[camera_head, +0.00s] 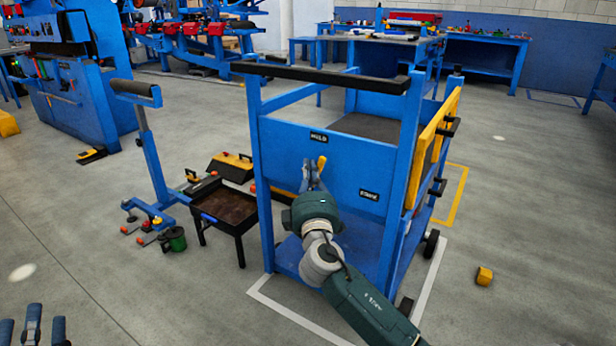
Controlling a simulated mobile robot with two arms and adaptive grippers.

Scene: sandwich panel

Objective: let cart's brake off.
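The blue cart (281,150) stands in the middle with a black push bar (320,75) on top. On its near panel is a brake lever with a yellow grip (321,162), pointing up, just below the label HOLD (318,138). A second label, which seems to read FREE (369,195), is lower right. My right gripper (312,179) is at the lever, just below the yellow grip. Its fingers are small and partly hidden by my wrist, so contact and closure are unclear. My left gripper (33,322) is at the bottom left corner, fingers spread and empty, far from the cart.
Left of the cart stand a black tray table (238,227), a blue roller stand (152,160) and a green can (176,239). A yellow block (484,276) lies on the floor at right. White floor lines run by the cart. The front left floor is clear.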

